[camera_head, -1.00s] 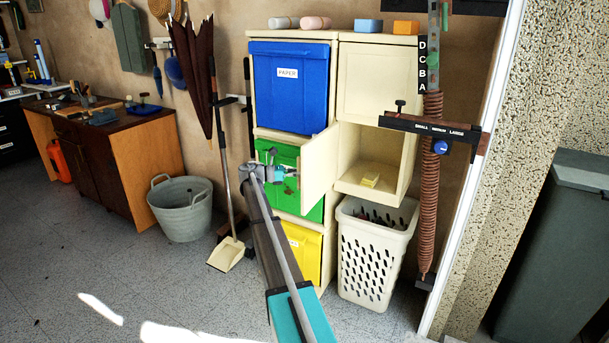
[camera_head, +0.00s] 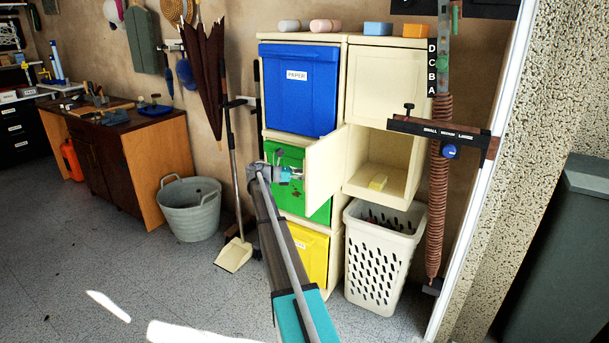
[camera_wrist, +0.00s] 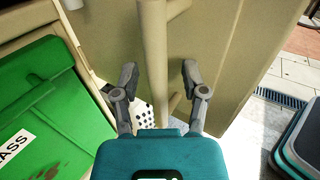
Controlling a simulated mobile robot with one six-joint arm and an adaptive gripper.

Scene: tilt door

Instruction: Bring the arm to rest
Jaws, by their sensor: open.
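My gripper (camera_head: 286,172) is in front of the green bin (camera_head: 316,208), to the left of a cream cabinet door (camera_head: 327,172) that stands swung open. In the wrist view my gripper (camera_wrist: 158,78) is open, with its two fingers apart on either side of a cream bar handle (camera_wrist: 153,40) on the door panel (camera_wrist: 215,60). The fingers do not close on the bar; whether one touches it I cannot tell. My arm reaches up from the bottom of the head view.
A blue bin (camera_head: 297,90) is above, a yellow bin (camera_head: 307,255) below. A metal tub (camera_head: 190,210) and dustpan (camera_head: 234,255) are left; floor is clear further left.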

